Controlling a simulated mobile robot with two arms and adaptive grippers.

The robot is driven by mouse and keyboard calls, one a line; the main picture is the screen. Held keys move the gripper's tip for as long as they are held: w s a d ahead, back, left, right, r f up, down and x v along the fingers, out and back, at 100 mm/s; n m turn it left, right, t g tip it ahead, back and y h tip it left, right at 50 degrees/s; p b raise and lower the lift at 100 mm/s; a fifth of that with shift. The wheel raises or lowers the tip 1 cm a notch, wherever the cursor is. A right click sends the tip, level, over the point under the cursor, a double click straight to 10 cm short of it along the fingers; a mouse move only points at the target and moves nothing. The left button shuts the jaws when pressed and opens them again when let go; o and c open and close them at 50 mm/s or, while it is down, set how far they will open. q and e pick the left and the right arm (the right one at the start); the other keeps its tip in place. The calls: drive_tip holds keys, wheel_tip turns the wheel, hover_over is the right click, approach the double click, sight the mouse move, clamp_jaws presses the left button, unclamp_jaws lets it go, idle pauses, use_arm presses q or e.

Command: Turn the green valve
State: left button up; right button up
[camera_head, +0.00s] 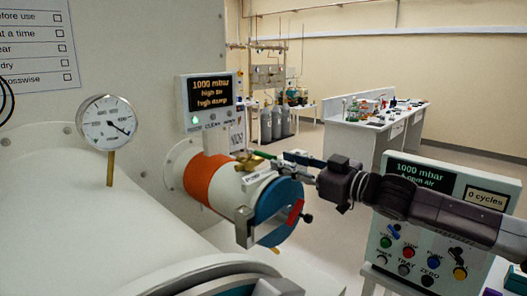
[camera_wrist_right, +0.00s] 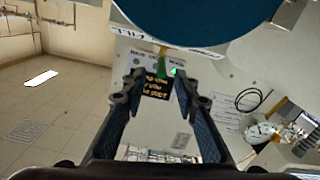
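The green valve's handle (camera_head: 262,154) shows as a small green bar on top of the white cylindrical chamber (camera_head: 228,186), which has an orange band and a blue end door (camera_head: 279,212). My right gripper (camera_head: 284,158) reaches in from the right, just above the chamber, with its fingers pointing at the handle. In the right wrist view the gripper (camera_wrist_right: 160,88) is open, and the green handle (camera_wrist_right: 163,68) appears just beyond and between the fingertips. I cannot tell whether they touch. My left gripper is not in view.
A display panel (camera_head: 210,103) reading 1000 mbar stands behind the chamber. A dial gauge (camera_head: 108,123) is at the left. A control box (camera_head: 437,221) with several coloured buttons is at the right, below my right arm. A lab bench (camera_head: 370,125) stands farther back.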

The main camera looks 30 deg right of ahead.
sight(257, 154)
drive_tip(key=p+x, duration=0.3)
drive_tip(key=shift+w+a+r, duration=0.1)
drive_tip(key=shift+r, duration=0.25)
drive_tip(key=shift+f+p+x, duration=0.15)
drive_tip(key=shift+p+x, duration=0.3)
drive_tip(key=shift+x, duration=0.4)
drive_tip(key=shift+f+p+x, duration=0.2)
drive_tip(key=shift+p+x, duration=0.25)
drive_tip(key=shift+x, duration=0.4)
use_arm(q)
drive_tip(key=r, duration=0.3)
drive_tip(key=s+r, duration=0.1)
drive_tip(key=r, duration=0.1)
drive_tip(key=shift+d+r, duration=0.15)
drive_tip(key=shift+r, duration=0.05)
use_arm(e)
clamp_jaws()
